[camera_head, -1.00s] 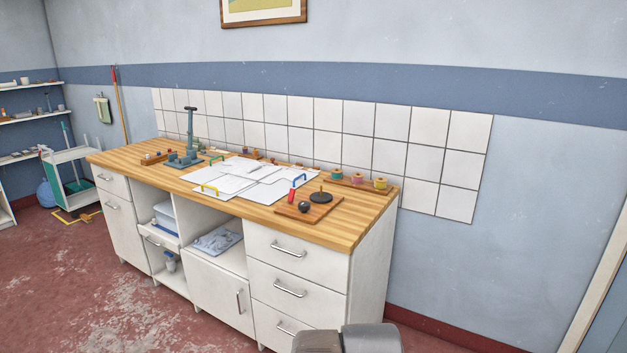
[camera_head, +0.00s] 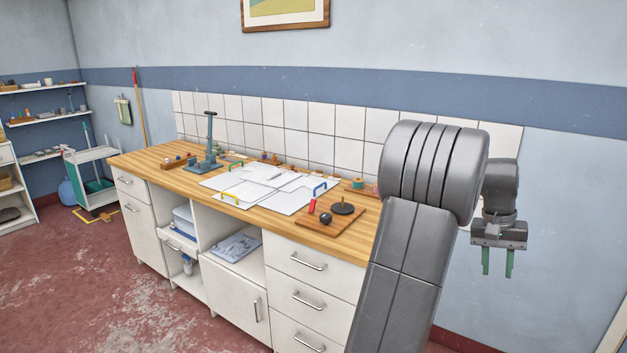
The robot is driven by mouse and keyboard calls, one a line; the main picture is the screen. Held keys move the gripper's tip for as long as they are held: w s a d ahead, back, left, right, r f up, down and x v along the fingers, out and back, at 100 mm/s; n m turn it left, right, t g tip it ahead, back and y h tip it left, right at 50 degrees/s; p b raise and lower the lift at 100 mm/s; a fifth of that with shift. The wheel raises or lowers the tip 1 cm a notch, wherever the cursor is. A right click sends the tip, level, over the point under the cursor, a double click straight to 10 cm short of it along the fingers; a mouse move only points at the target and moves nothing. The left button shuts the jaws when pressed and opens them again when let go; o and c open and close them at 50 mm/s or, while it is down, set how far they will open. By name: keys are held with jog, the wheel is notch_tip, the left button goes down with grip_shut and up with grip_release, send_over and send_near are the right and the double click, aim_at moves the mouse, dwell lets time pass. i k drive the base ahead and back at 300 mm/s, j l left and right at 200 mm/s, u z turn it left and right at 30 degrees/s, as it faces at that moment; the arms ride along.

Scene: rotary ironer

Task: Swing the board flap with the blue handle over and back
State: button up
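A white folding board (camera_head: 252,186) with several flaps lies flat on the wooden worktop. The blue handle (camera_head: 320,188) stands up at the board's right side. A yellow handle (camera_head: 229,197) is at its front left and a green handle (camera_head: 236,164) at its back. My gripper (camera_head: 498,262) hangs at the right with its green fingers pointing down. The fingers are apart with nothing between them. It is well to the right of the board and touches nothing.
A small wooden board (camera_head: 335,219) with a red piece, a black ball and a black disc sits right of the white board. A blue-grey stand (camera_head: 209,145) rises at the back left. The worktop (camera_head: 160,169) sits on white cabinets. My arm hides the worktop's right end.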

aim_at(285, 202)
jog(key=i+j, duration=2.5)
jog(key=i+l+z, duration=0.05)
jog(key=i, duration=0.05)
